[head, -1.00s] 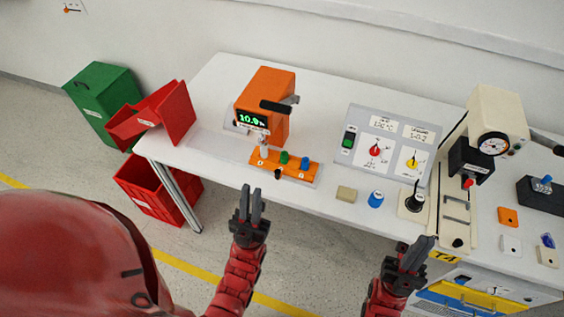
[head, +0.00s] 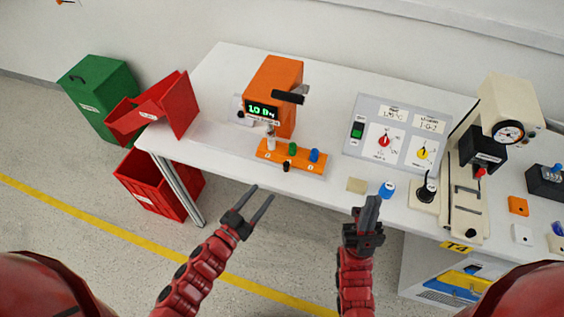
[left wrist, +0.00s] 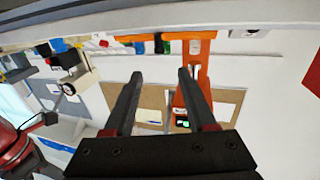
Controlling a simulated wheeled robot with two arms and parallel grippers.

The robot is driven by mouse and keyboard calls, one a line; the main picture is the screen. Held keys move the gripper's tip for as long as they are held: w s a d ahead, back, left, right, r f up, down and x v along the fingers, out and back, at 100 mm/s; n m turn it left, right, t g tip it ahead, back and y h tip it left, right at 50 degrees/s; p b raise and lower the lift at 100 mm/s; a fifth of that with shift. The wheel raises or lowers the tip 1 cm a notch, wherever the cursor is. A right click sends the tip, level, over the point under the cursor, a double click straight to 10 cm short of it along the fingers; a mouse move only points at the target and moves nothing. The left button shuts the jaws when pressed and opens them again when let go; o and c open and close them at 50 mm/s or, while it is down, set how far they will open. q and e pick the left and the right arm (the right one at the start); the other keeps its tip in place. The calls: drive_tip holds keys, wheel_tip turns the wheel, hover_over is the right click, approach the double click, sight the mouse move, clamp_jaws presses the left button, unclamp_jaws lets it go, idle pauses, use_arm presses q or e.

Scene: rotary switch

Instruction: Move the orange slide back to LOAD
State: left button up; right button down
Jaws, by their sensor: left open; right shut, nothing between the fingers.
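The orange slide (head: 292,158) is a flat orange bar at the front foot of the orange machine (head: 275,80), with a black knob (head: 286,166) on its front edge. A white, a green and a blue piece stand on it. I cannot read a LOAD mark. My left gripper (head: 262,192) is open and empty, in front of the table edge and below the slide in the picture. The left wrist view shows its parted fingers (left wrist: 159,76), with the slide (left wrist: 180,35) beyond, upside down. My right gripper (head: 372,203) is shut and empty near the table's front edge.
The grey control panel (head: 406,131) has a red and a yellow dial. A beige block (head: 357,185) and a blue cap (head: 387,189) lie near the front edge. A press (head: 508,110) stands at right. Red bins (head: 158,186) are at left.

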sight(284, 166)
use_arm(q)
drive_tip(key=p+x, duration=0.2)
drive_tip(key=x, duration=1.1)
drive_tip(key=shift+r+p, duration=0.2)
drive_tip(key=shift+p, duration=0.2)
drive_tip(key=shift+w+d+f, duration=0.15)
drive_tip(key=shift+w+d, duration=0.1)
drive_tip(key=shift+w, duration=0.1)
clamp_jaws()
idle(0.3)
